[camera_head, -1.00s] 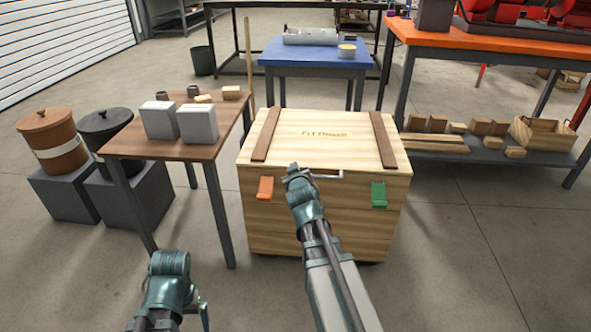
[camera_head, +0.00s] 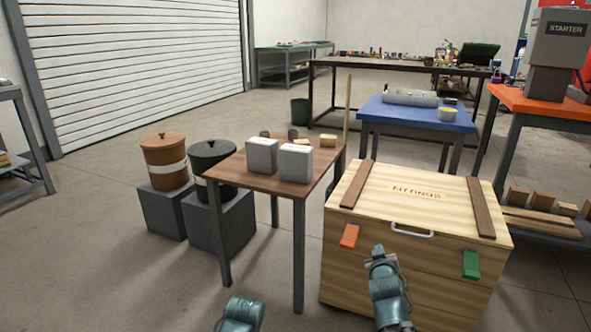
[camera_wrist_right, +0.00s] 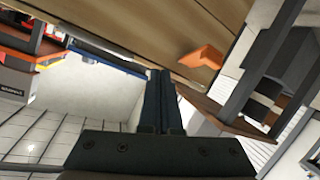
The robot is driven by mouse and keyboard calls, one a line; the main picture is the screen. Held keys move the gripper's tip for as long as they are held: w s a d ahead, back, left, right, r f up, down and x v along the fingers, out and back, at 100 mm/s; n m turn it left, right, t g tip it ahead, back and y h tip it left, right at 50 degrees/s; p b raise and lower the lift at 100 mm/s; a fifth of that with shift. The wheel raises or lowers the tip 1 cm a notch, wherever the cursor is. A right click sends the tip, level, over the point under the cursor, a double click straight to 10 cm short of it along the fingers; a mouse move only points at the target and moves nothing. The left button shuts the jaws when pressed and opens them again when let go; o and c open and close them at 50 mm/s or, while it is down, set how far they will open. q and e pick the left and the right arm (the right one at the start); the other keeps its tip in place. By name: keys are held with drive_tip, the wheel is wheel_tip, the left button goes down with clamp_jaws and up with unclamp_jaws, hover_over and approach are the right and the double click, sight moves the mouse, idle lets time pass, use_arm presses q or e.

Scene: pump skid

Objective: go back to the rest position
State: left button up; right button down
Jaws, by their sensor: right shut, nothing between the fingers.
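My right gripper (camera_head: 376,252) is low in front of the wooden crate (camera_head: 412,198), near its orange latch (camera_head: 349,236) and white handle (camera_head: 412,230). In the right wrist view its dark fingers (camera_wrist_right: 160,98) are together with nothing between them. The orange latch (camera_wrist_right: 203,56) and crate boards (camera_wrist_right: 170,25) show past them. A gap to the crate cannot be judged exactly. The left arm's teal end (camera_head: 240,313) is at the bottom edge, mostly cut off; its fingers cannot be made out.
A brown table (camera_head: 262,184) with two pale blocks stands left of the crate. A brown bin (camera_head: 166,160) and a black bin (camera_head: 212,160) stand on grey plinths. A blue table (camera_head: 415,117) and an orange bench (camera_head: 540,104) are behind. Floor at lower left is clear.

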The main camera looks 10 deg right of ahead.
drive_tip(key=s+a+f+n+g+y+p, duration=0.1)
drive_tip(key=s+a+f+g+y+p, duration=0.15)
drive_tip(key=a, duration=0.55)
drive_tip(key=s+a+f+g+y+p, duration=0.1)
drive_tip(key=s+a+g+p, duration=0.3)
drive_tip(key=a, duration=0.4)
drive_tip(key=s+a+r+n+g+p, duration=0.1)
drive_tip(key=s+a+n+g+p, duration=0.1)
drive_tip(key=s+a+g+p, duration=0.75)
drive_tip(key=s+r+t+p, duration=0.1)
drive_tip(key=s+r+p, duration=0.1)
drive_tip(key=r+p, duration=1.5)
drive_tip(key=s+a+r+t+p, duration=0.1)
drive_tip(key=s+r+p, duration=0.2)
drive_tip(key=r+p, duration=1.4)
wheel_tip(320, 180, up, 4)
drive_tip(key=shift+s+a+f, duration=0.15)
drive_tip(key=shift+s+a, duration=0.1)
drive_tip(key=shift+s, duration=0.05)
